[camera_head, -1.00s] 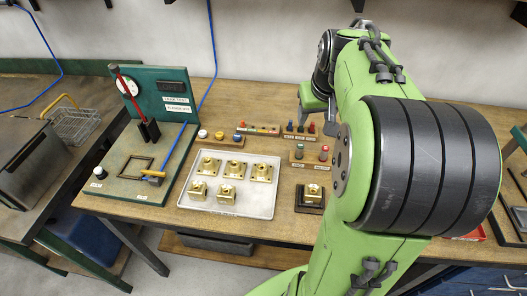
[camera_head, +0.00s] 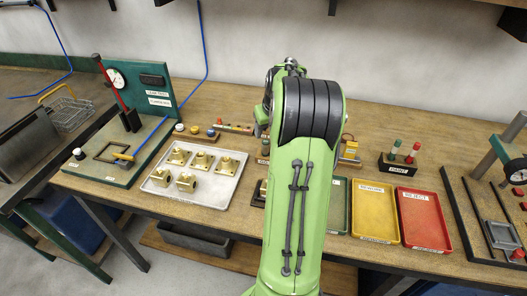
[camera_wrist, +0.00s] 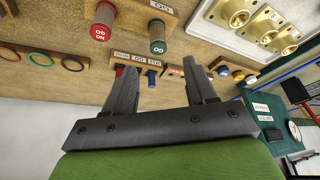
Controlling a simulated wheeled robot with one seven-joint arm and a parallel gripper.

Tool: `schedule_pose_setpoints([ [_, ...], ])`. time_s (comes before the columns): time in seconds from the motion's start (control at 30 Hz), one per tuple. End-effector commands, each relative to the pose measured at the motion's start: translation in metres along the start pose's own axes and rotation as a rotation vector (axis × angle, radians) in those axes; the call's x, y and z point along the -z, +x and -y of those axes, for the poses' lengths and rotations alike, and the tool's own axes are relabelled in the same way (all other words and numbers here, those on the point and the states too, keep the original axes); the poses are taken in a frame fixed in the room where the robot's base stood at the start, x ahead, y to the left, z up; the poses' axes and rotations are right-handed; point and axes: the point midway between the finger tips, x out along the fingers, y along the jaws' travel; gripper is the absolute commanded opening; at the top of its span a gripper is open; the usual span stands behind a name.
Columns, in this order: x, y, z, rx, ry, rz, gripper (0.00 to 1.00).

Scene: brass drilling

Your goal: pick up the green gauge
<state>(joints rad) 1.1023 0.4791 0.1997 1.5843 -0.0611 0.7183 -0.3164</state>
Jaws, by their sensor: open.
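The green gauge (camera_wrist: 157,38) is a short green-capped cylinder in a wooden block (camera_wrist: 160,7) in the wrist view. A red gauge (camera_wrist: 103,22) marked NO GO stands to its left. My gripper (camera_wrist: 162,68) is open, with nothing held between its fingers. The green gauge appears just beyond the fingertips, apart from them, and above the gap in the picture. In the head view my arm hides the gripper and most or all of this gauge block.
A wooden rail with small pins (camera_wrist: 151,77) shows between the fingers. A tray (camera_head: 157,198) of brass parts lies left of my arm. Yellow (camera_head: 375,236) and red (camera_head: 425,244) trays lie right, below a dark stand (camera_head: 398,168) with red and green tops.

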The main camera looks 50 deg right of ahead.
Motion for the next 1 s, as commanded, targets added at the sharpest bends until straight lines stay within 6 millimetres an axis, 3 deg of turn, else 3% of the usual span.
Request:
schedule_pose_setpoints([
  [0.1, 0.000, 0.026, 0.001, 0.001, -0.002, 0.000, 0.56],
  [0.27, -0.001, 0.044, 0.000, 0.000, 0.000, 0.000, 0.56],
  [0.47, -0.004, 0.081, -0.001, 0.001, -0.001, 0.001, 0.56],
  [0.73, -0.003, 0.086, -0.001, -0.001, -0.001, -0.001, 0.56],
  [1.0, -0.003, 0.086, -0.001, -0.001, -0.001, -0.001, 0.16],
])
